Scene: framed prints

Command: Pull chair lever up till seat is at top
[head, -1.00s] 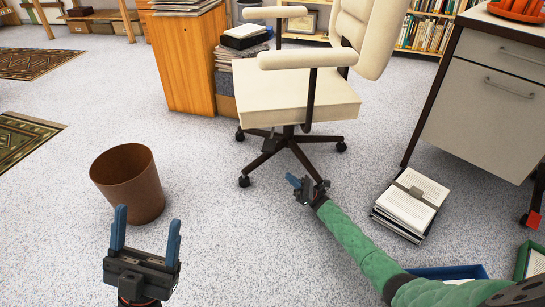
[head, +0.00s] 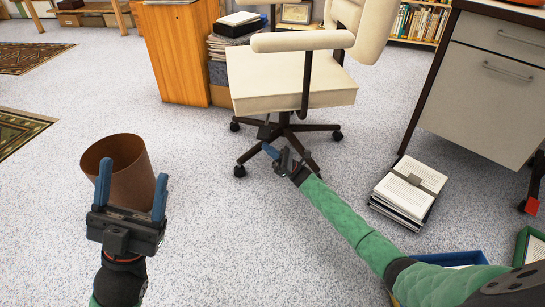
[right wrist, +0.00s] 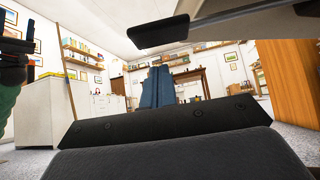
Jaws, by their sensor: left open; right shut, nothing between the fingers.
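The cream office chair (head: 290,88) stands on a dark wheeled base, its seat above the base. A dark paddle lever (head: 266,131) sticks out under the seat; it also shows in the right wrist view (right wrist: 160,36), under the seat's edge. My right gripper (head: 268,149) is shut and empty, with its blue fingers just below the lever in the head view. In the right wrist view its fingertips (right wrist: 158,72) are below the paddle, with a gap seen between them. My left gripper (head: 132,172) is open and empty, far left of the chair, in front of the bin.
A brown bin (head: 120,160) stands behind my left gripper. A stack of papers (head: 408,190) lies on the floor right of my right arm, near the grey drawer desk (head: 490,85). A wooden cabinet (head: 175,55) stands behind the chair. Carpet between bin and chair is clear.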

